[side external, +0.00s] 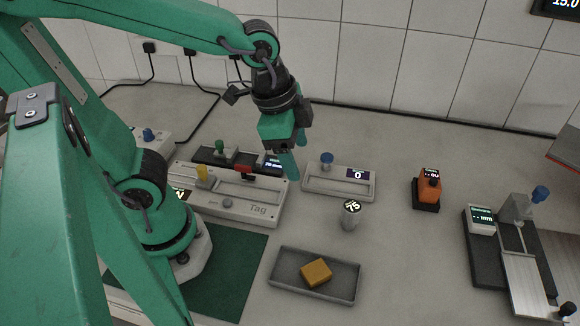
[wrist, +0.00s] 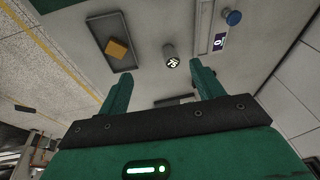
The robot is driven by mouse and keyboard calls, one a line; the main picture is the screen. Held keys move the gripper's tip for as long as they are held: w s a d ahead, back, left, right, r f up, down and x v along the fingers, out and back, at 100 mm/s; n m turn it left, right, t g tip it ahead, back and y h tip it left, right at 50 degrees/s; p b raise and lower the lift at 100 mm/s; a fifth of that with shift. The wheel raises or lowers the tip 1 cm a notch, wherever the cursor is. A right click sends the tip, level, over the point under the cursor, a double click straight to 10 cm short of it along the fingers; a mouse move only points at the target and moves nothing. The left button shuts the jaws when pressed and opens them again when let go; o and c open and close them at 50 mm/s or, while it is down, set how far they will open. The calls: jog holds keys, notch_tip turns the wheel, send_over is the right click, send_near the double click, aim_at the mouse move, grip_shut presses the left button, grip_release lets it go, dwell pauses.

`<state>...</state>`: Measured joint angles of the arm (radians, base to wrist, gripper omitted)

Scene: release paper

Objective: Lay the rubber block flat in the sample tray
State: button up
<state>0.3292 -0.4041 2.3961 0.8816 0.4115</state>
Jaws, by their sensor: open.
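An orange-tan rubber block (side external: 316,272) lies flat on the floor of the grey sample tray (side external: 285,284), a little right of the tray's middle. In the wrist view the block (wrist: 117,48) sits inside the tray (wrist: 93,25) at the upper left, clear of my fingers. My gripper (side external: 289,168) is up and behind the tray, above the bench near the devices. Its two green fingers (wrist: 160,88) are spread apart with nothing between them. The gripper is well apart from the block.
A metal cylinder marked 75 (side external: 350,214) stands behind the tray. A device with a blue knob (side external: 338,181) and a tag device (side external: 230,197) sit near my gripper. An orange gauge (side external: 428,189) stands right. A green mat (side external: 228,275) lies left. Bench right of the tray is clear.

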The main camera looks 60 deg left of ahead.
jog(key=s+a+r+n+t+y, duration=0.1)
jog(key=s+a+r+n+t, duration=0.1)
jog(key=a+n, duration=0.6)
jog(key=shift+s+a+r+t, duration=0.4)
jog(key=shift+s+r, duration=0.1)
jog(key=shift+r, duration=0.55)
